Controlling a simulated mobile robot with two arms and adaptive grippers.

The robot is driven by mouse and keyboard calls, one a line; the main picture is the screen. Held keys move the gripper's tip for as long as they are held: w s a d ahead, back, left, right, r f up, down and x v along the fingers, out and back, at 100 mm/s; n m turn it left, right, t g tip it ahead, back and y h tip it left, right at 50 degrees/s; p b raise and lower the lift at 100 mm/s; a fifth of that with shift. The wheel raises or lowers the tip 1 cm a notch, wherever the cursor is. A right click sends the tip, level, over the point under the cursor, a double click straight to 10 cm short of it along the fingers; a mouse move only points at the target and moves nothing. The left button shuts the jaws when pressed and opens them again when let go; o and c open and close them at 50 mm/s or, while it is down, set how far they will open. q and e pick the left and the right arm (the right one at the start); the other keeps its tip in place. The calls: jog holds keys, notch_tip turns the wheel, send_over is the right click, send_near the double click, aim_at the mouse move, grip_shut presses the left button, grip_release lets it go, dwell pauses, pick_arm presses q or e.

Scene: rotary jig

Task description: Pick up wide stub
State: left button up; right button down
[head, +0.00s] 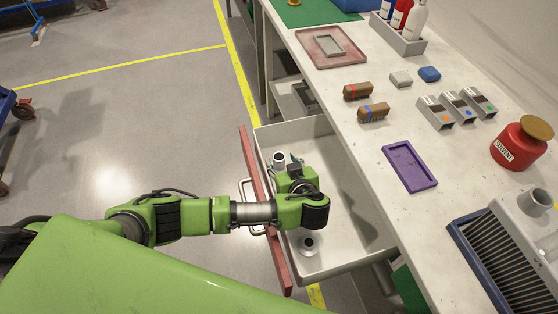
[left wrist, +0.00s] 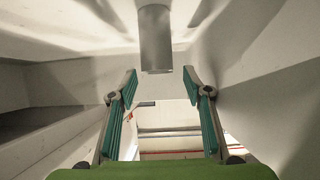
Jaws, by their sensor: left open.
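Two grey metal stubs are in the open drawer. One is a short pipe-like stub (head: 279,158) at the far end; the other is a stub with a broad round base (head: 308,245) at the near end. I cannot tell for sure which one is the wide stub. My left gripper (head: 287,165) is low inside the drawer, right beside the far stub, and partly hidden by its own wrist. In the left wrist view its two green-padded fingers (left wrist: 159,74) are apart and empty, with a grey cylinder (left wrist: 155,40) just beyond the tips. My right gripper is not in view.
The drawer (head: 345,215) has pale walls and a red front (head: 262,205) with a handle under my arm. The workbench right of it holds a purple tray (head: 410,167), brown brushes (head: 372,112), small grey boxes (head: 436,113) and a red solvent can (head: 520,145).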

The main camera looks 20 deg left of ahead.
aim_at(279, 157)
pick_arm(q)
jog(key=shift+x, duration=1.95)
jog(key=shift+r, duration=0.1)
jog(key=c, duration=1.2)
